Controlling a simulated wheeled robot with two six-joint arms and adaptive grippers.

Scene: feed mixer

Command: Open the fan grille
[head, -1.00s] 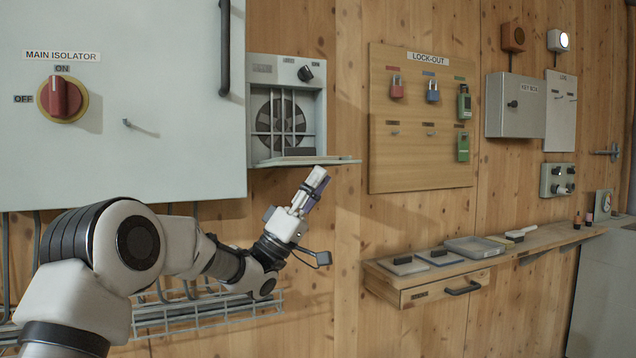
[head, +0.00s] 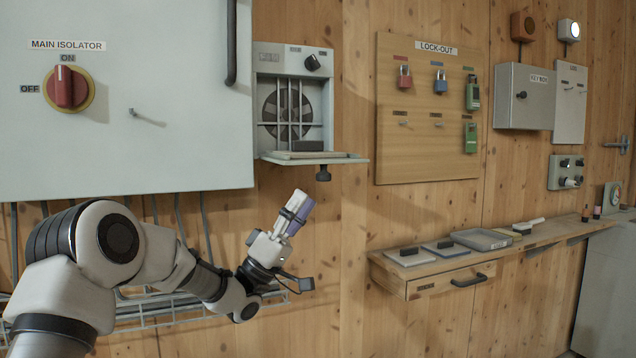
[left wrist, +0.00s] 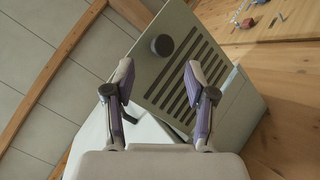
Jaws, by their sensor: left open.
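The fan unit (head: 328,112) is a grey box on the wood wall, right of the big cabinet. Its fan shows behind bars. A slotted grey panel (head: 345,157), apparently the grille, juts out nearly level from the bottom of the unit, with a black knob (head: 323,173) hanging below it. In the left wrist view the slotted panel (left wrist: 200,65) and its round black knob (left wrist: 162,45) show from below, beyond the fingertips. My left gripper (head: 298,203) is open and empty, below and left of the knob, apart from it. My right gripper is not in view.
The cabinet with the red isolator switch (head: 66,89) is at left, above a wire tray (head: 170,312). At right are the lock-out board (head: 425,165), a key box (head: 523,97) and a shelf (head: 545,236) with trays. The wall below the fan unit is clear.

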